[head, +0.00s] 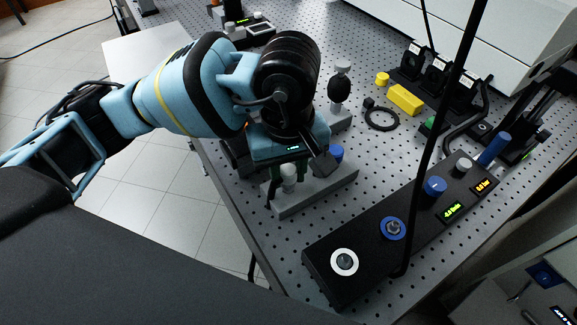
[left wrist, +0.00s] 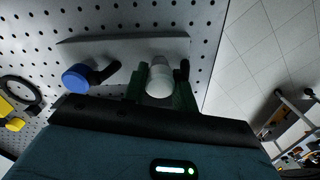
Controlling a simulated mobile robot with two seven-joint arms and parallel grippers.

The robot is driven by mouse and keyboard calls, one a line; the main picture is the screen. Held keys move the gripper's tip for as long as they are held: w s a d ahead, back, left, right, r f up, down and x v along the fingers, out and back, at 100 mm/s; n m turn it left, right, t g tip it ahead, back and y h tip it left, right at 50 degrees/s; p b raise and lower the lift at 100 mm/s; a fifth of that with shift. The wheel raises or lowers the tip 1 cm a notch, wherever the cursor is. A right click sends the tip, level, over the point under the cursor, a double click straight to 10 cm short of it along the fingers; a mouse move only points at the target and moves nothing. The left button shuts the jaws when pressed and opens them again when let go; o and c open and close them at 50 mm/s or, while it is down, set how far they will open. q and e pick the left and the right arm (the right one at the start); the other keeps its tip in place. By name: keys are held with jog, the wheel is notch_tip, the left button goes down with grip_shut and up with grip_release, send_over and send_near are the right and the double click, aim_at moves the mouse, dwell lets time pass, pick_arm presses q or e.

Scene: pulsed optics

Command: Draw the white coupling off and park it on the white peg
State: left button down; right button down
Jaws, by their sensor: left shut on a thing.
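The white coupling (head: 289,172) is at the front part of a long grey block (head: 325,190) on the perforated table. In the left wrist view the white coupling (left wrist: 159,80) sits between the two dark green fingers of my left gripper (left wrist: 160,92). My left gripper (head: 287,178) is shut on it, pointing down at the block. The white peg is not distinct from the coupling; I cannot tell how far the coupling sits on it. A blue cap (head: 336,153) stands farther along the block and shows in the left wrist view (left wrist: 76,77). My right gripper is not in view.
A black panel (head: 325,280) carries a white-ringed port (head: 344,262), uncovered, a blue-ringed port (head: 393,229) and a blue knob (head: 434,187). A black pole (head: 436,140) rises across the panel. A yellow block (head: 405,99) and black ring (head: 382,119) lie behind.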

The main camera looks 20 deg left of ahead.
pick_arm(q)
jog(key=shift+f, duration=0.15)
dwell(0.6)
jog(key=shift+f, duration=0.3)
jog(key=c, duration=1.6)
grip_release()
jog(key=shift+f+b, duration=0.15)
jog(key=shift+b, duration=0.15)
jog(key=o, duration=0.6)
jog(key=shift+c, duration=0.2)
jog(key=shift+r, duration=0.25)
